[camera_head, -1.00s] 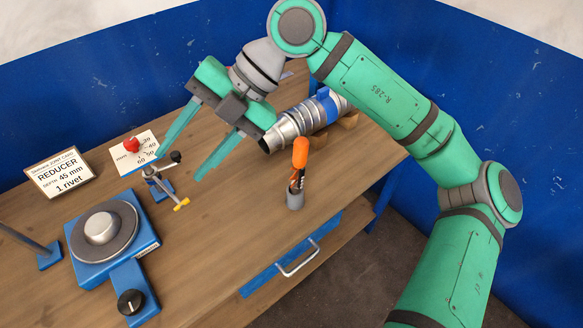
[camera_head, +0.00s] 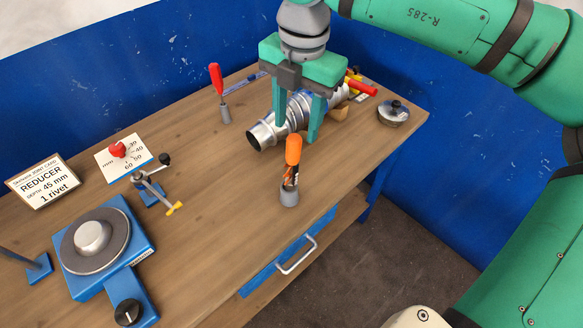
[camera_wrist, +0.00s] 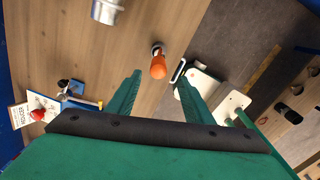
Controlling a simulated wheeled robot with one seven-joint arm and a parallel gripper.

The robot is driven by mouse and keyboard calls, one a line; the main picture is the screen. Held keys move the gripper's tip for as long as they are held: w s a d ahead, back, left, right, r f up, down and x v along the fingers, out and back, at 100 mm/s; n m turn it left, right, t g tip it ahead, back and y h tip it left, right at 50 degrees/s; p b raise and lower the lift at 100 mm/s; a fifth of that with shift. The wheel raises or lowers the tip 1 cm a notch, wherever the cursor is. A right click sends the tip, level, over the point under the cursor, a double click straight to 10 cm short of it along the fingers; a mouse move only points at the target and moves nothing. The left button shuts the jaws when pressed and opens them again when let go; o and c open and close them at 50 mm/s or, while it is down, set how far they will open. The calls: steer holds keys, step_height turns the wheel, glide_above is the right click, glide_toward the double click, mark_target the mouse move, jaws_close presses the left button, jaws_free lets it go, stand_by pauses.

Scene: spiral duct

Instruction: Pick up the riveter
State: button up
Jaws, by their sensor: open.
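An orange-handled tool (camera_head: 293,152) stands upright in a small grey holder (camera_head: 289,197) near the table's front edge. A red-handled tool (camera_head: 362,86) with a yellow part lies at the back right, partly hidden behind the duct. I cannot tell for sure which one is the riveter. My gripper (camera_head: 296,130) is open and empty, pointing down, its fingers overlapping the silver duct in the head view. In the wrist view the orange handle (camera_wrist: 158,66) shows between and beyond the fingertips (camera_wrist: 160,84), apart from them.
The silver duct (camera_head: 262,134) lies behind the orange tool, on a wooden support. Another red-handled tool (camera_head: 216,80) stands in a holder at the back. A round tin (camera_head: 394,112) sits at the right. A blue turntable device (camera_head: 125,272) and small clamp stand left. The front middle is clear.

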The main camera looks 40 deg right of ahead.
mark_target(295, 137)
steer(key=f, duration=0.4)
steer(key=w+f, duration=0.1)
steer(key=f, duration=0.2)
steer(key=shift+s+f, duration=0.2)
steer(key=shift+f, duration=0.2)
jaws_close()
